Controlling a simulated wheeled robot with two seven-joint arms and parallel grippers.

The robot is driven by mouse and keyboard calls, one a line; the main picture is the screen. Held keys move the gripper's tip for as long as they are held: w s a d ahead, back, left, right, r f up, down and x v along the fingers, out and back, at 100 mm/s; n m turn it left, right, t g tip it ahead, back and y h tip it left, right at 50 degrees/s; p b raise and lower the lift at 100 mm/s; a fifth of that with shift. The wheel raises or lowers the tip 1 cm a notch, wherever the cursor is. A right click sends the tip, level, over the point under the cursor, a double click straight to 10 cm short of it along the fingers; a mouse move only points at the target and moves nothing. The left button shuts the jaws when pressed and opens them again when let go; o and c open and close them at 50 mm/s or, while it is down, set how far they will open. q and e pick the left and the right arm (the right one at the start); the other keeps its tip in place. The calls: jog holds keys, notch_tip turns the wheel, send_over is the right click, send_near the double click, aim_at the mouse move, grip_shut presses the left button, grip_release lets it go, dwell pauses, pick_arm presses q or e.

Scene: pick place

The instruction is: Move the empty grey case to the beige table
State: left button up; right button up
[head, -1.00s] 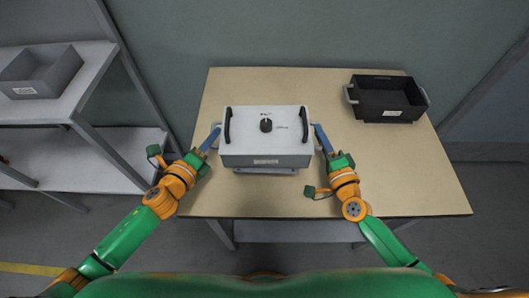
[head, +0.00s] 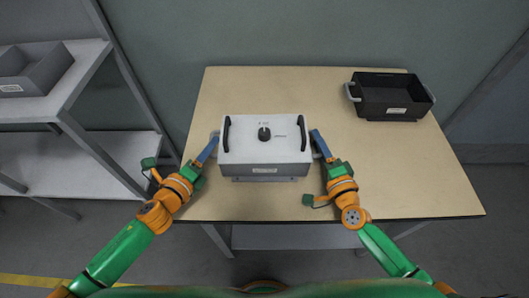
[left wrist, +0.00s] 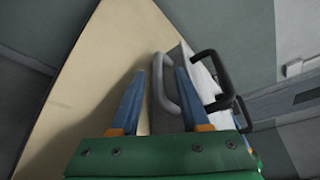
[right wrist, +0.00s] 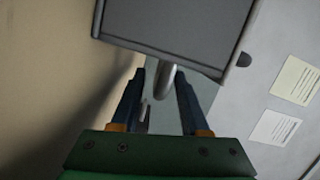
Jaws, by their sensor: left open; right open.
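A box with a light top (head: 264,128), two black top handles, a black knob and a labelled grey front is on the beige table (head: 370,170). My left gripper (head: 211,143) is open at its left side. In the left wrist view its fingers stand either side of a grey side handle (left wrist: 163,88). My right gripper (head: 317,140) is open at the right side, with another grey side handle (right wrist: 167,78) between its fingertips in the right wrist view. An open grey case (head: 30,72) is on the shelf at the left; its visible inside looks empty.
A black open tray (head: 390,97) with grey side handles stands at the table's back right. The table is clear between it and the box, and along the right front. The grey shelf unit (head: 85,70) stands left of the table.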

pick_arm(q)
jog(key=v, duration=1.1)
pick_arm(e)
jog(key=v, duration=1.2)
jog(key=shift+s, duration=0.1)
jog(key=shift+a, duration=0.1)
